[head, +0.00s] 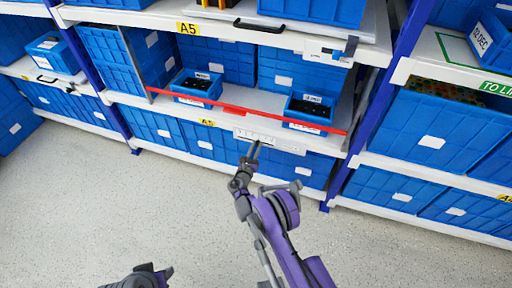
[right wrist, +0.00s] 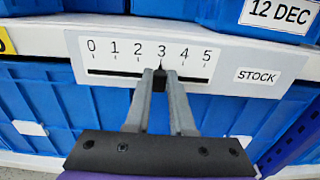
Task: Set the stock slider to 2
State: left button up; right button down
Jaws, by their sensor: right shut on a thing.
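The stock slider's scale (right wrist: 150,50) is a white strip numbered 0 to 5 on the shelf's front edge, with a STOCK label (right wrist: 257,76) to its right. The slider's dark pointer (right wrist: 161,64) stands at 3. My right gripper (right wrist: 160,76) is shut on the slider's knob just below the 3; its fingers hide most of the knob. In the head view the scale (head: 254,136) is small, and the right gripper (head: 253,150) reaches up to it from below. A dark part of my left arm (head: 140,277) shows at the bottom edge; its fingers cannot be made out.
A red bar (head: 235,107) runs across the shelf above the scale. Small blue bins (head: 308,110) stand behind it, and large blue bins (head: 210,146) fill the shelf below. The speckled floor (head: 100,200) in front is clear.

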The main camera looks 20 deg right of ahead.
jog(key=w+a+b, duration=0.1)
jog(key=a+b, duration=0.1)
jog(key=shift+w+a+f, duration=0.15)
jog(key=shift+w+a, duration=0.15)
jog(key=shift+w, duration=0.05)
jog(key=c, duration=0.8)
grip_release()
jog(key=shift+o, duration=0.2)
jog(key=shift+s, duration=0.1)
jog(key=p+v, duration=0.1)
jog(key=v, duration=0.9)
jog(key=shift+s+a, duration=0.25)
